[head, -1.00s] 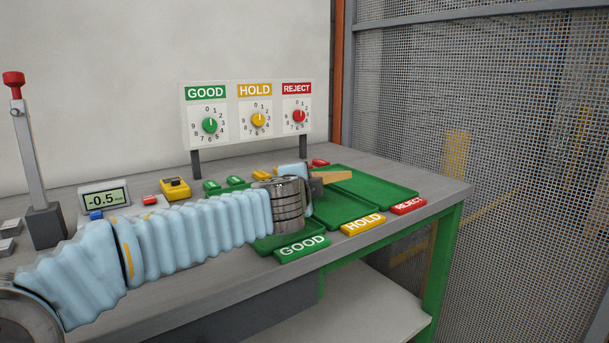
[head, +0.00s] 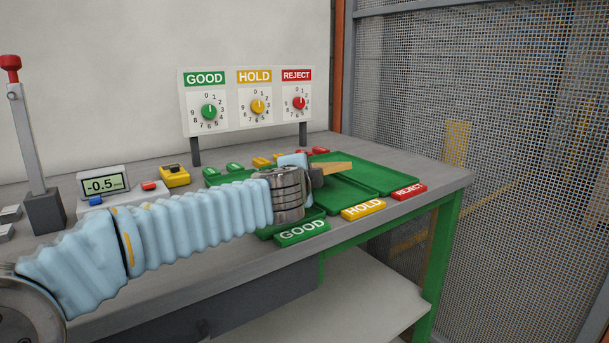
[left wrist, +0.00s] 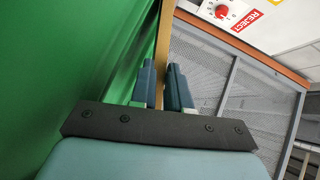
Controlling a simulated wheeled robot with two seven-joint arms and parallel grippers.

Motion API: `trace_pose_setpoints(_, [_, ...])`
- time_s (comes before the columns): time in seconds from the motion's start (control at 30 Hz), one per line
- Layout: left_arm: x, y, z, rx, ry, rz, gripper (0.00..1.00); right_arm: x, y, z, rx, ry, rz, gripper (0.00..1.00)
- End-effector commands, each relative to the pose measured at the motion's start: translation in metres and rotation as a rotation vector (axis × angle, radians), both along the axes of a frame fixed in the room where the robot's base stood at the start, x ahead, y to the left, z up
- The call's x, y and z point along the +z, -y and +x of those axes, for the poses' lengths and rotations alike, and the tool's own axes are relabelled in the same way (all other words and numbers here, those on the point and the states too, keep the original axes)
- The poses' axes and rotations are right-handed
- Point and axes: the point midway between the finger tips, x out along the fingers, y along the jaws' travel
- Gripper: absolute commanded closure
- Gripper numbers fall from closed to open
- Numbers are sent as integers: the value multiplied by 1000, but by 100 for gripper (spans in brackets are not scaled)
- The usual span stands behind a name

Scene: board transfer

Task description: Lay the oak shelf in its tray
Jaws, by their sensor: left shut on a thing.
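The oak shelf (head: 336,168) is a light wooden strip. My left gripper (head: 315,174) is shut on its near end and holds it over the green trays. In the left wrist view the shelf (left wrist: 165,30) runs away from between the two blue fingers (left wrist: 162,88), which close on its sides. The GOOD tray (head: 270,232), HOLD tray (head: 345,202) and REJECT tray (head: 385,180) lie side by side on the bench. In the head view the shelf overlaps the HOLD and REJECT trays; its height over them is unclear. The wrist hides part of the GOOD tray. My right gripper is out of view.
A dial panel (head: 247,103) marked GOOD, HOLD and REJECT stands behind the trays. A -0.5 readout (head: 102,184), a yellow device (head: 174,176) and a red-topped lever (head: 32,150) stand to the left. A mesh fence (head: 500,130) rises beyond the bench's right edge.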

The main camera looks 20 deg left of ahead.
Motion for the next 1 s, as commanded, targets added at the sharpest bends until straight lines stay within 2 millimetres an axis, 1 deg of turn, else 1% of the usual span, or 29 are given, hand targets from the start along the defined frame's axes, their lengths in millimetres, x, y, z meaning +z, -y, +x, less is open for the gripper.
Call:
trace_pose_setpoints(0.13, [-2,0,0,0,1,0,100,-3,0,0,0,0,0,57])
trace_pose_setpoints(0.17, [-1,0,0,0,1,0,82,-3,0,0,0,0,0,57])
trace_pose_setpoints(0.3, [-1,0,0,0,1,0,61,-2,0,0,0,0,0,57])
trace_pose_setpoints(0.33, [-1,0,0,0,0,0,56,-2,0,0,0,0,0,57])
trace_pose_setpoints(0.37, [-1,0,0,0,0,0,54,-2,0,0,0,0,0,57])
trace_pose_setpoints(0.53, [-1,0,0,0,0,0,54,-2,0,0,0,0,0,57])
trace_pose_setpoints(0.6, [-2,0,0,0,-1,0,51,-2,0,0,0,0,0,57])
trace_pose_setpoints(1.0, [-1,0,0,0,-1,0,51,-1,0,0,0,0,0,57])
